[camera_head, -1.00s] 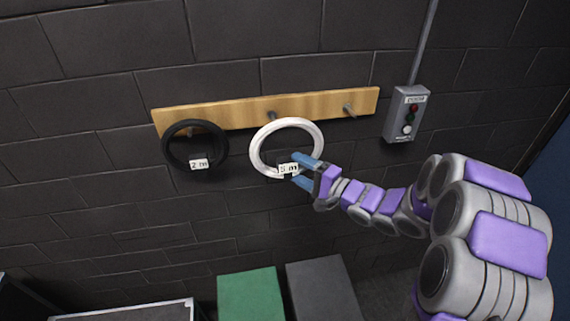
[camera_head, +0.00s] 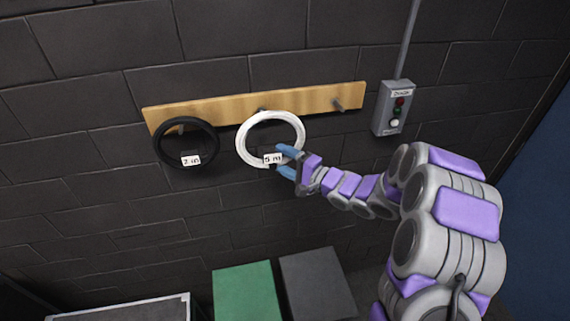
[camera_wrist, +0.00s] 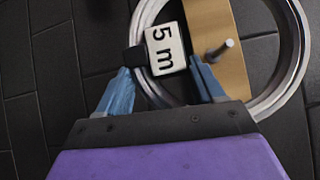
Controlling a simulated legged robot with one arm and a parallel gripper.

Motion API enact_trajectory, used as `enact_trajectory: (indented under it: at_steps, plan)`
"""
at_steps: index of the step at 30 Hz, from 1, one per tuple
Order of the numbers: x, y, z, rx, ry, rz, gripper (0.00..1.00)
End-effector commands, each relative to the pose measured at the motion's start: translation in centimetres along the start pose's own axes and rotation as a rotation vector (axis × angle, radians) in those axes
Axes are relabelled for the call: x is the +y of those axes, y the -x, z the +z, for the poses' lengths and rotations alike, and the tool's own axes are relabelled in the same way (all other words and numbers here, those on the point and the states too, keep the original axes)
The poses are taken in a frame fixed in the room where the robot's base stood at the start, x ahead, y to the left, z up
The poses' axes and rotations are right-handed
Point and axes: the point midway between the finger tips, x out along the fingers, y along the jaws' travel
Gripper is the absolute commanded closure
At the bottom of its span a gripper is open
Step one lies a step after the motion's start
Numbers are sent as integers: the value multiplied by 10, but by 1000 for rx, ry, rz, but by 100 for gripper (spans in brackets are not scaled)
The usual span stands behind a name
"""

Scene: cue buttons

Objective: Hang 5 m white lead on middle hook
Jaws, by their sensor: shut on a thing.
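The 5 m white lead (camera_head: 300,133) is a coiled white ring with a "5 m" tag (camera_head: 272,159) at its lower part. My gripper (camera_head: 280,160) is shut on the ring by the tag, from the right. The ring is in front of the wooden board, its top edge near the middle hook (camera_head: 262,109). In the wrist view, the ring (camera_wrist: 296,62) surrounds a metal peg (camera_wrist: 222,49) in the picture; I cannot tell whether the peg passes through it. The tag (camera_wrist: 165,50) lies between my blue fingers.
The wooden board (camera_head: 225,107) is on a dark block wall. A black 2 m lead (camera_head: 160,153) hangs at the left hook. The right hook (camera_head: 339,103) is bare. A grey button box (camera_head: 393,108) is to the right. Green (camera_head: 246,291) and dark grey (camera_head: 316,282) boxes stand below.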

Motion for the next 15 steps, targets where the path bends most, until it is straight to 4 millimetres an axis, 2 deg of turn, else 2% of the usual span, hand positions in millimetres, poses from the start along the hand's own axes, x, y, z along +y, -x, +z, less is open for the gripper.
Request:
enact_trajectory:
  at_steps: [15]
  plan:
    - [-1,-19,-16,-3,2,-6,100]
